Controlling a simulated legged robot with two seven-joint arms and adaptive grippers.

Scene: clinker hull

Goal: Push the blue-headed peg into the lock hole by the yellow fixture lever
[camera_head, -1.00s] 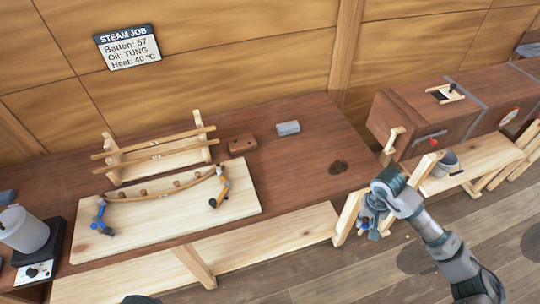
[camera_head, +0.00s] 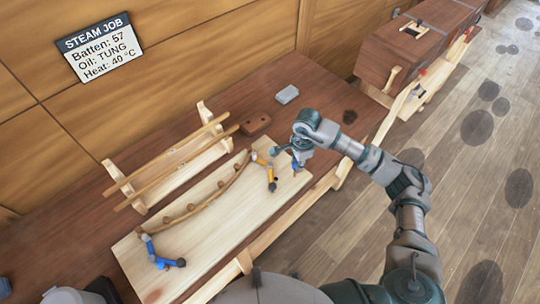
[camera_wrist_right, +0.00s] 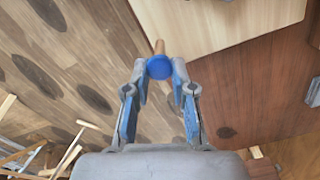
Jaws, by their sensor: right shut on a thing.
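My right gripper (camera_head: 297,162) is above the right end of the pale board (camera_head: 205,245), just right of the yellow fixture lever (camera_head: 265,170). In the right wrist view, my right gripper (camera_wrist_right: 160,78) is shut on the blue-headed peg (camera_wrist_right: 159,68). The peg's wooden shaft points away from the wrist, beyond the fingertips. A blue lever (camera_head: 158,255) sits at the board's other end, and a curved batten (camera_head: 205,200) runs between the levers. I cannot make out the lock hole clearly. My left gripper is out of view.
A rack with two straight battens (camera_head: 180,165) stands behind the board. A brown block (camera_head: 256,124) and a grey block (camera_head: 287,94) lie on the dark bench (camera_head: 318,95). A brown steam box (camera_head: 405,55) stands at the back right.

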